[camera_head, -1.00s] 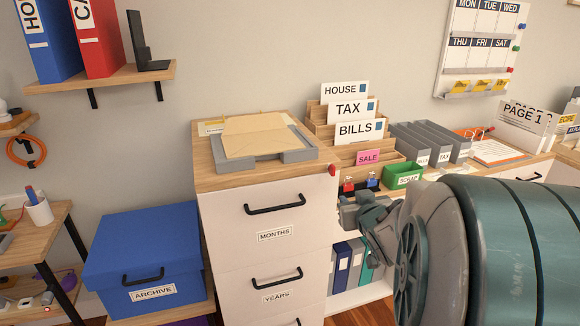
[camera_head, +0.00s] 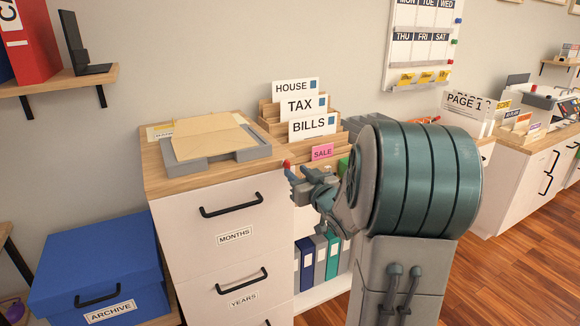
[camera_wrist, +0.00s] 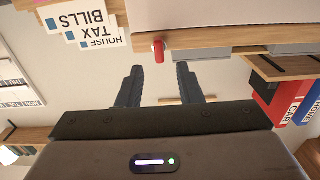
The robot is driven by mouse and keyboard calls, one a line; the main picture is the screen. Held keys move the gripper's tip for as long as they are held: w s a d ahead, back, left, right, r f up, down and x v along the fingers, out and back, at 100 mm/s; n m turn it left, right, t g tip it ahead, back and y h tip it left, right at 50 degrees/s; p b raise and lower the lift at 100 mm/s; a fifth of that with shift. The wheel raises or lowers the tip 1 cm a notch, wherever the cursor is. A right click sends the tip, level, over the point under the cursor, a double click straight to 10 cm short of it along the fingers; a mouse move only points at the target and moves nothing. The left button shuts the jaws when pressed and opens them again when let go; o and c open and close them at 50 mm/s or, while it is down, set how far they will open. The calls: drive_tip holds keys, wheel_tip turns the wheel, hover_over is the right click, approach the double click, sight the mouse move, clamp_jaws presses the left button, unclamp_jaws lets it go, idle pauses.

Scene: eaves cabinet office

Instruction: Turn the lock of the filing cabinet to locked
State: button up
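The filing cabinet (camera_head: 175,222) is white with a wooden top and black-handled drawers labelled MONTHS and YEARS. Its lock, a small red knob (camera_head: 287,163), sits at the top right corner of the front. In the wrist view, which is upside down, the red lock (camera_wrist: 159,51) shows as a short lever on the cabinet's top edge, beyond the fingertips and centred between them. My gripper (camera_wrist: 160,72) is open, with its two dark fingers apart and nothing between them. In the head view my gripper (camera_head: 297,180) is close by the lock; contact is not visible in the wrist view.
A grey tray (camera_head: 258,152) with an envelope lies on the cabinet top. A wooden sorter with HOUSE, TAX and BILLS cards (camera_head: 312,125) stands to the right. Binders (camera_head: 320,257) fill a shelf below. A blue ARCHIVE box (camera_head: 95,265) is at left. Open floor lies right.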

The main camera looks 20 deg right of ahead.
sight(289, 165)
drive_tip(key=w, duration=0.5)
drive_tip(key=shift+s, duration=0.1)
clamp_jaws()
